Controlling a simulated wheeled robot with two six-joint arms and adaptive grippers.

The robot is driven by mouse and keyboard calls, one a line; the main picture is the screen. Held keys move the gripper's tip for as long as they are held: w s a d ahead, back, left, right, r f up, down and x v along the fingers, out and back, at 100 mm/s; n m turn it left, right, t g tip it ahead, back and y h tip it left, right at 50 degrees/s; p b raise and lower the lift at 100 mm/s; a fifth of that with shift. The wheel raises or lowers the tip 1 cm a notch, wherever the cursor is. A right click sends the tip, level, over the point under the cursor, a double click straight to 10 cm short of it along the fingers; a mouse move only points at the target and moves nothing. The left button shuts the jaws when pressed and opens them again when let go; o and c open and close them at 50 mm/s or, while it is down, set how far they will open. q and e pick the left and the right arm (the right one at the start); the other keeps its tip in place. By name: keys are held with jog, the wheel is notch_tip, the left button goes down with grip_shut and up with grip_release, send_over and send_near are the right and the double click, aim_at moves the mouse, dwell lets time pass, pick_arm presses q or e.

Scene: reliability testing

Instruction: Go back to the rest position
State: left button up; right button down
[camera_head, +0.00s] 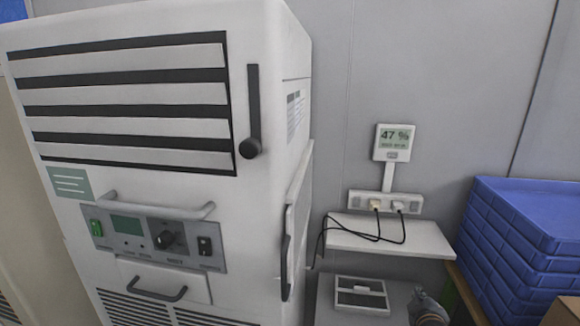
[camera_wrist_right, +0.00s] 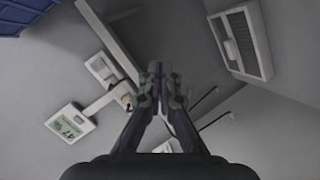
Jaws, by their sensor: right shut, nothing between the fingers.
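My right gripper (camera_head: 428,308) shows at the bottom edge of the head view, right of centre, in front of the low shelf. The right wrist view shows its two fingers (camera_wrist_right: 158,72) drawn together with nothing between them. My left gripper is in neither view. A tall white test cabinet (camera_head: 270,130) with a slatted front, a dark lever handle and a control panel (camera_head: 155,240) fills the left of the head view. Its side door (camera_head: 298,225) appears closed.
Stacked blue crates (camera_head: 520,245) stand at the right. A wall display reading 47 % (camera_head: 394,142) hangs above a power strip (camera_head: 385,203) and a white shelf (camera_head: 390,238) with dark cables. A white vented box (camera_head: 361,294) lies below.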

jog(key=s+a+f+m+g+y, duration=0.1)
jog(key=s+a+f+m+g, duration=0.2)
jog(key=s, duration=0.6)
jog(key=s+a+f+m+g+y, duration=0.25)
jog(key=s+a, duration=0.35)
jog(key=s, duration=0.3)
jog(key=s+a+f+m+g+y, duration=0.1)
jog(key=s+a+f+g, duration=0.25)
jog(key=s, duration=0.55)
notch_tip(320, 180, down, 24)
jog(key=s+d+g+p, duration=0.1)
jog(key=s+d+g, duration=0.1)
jog(key=s+d+f+p, duration=0.1)
jog(key=s+f, duration=1.5)
jog(key=s, duration=0.3)
jog(key=shift+f+m+g, duration=0.15)
jog(key=shift+m+g, duration=0.25)
jog(key=shift+m, duration=0.05)
jog(key=shift+s+d, duration=0.1)
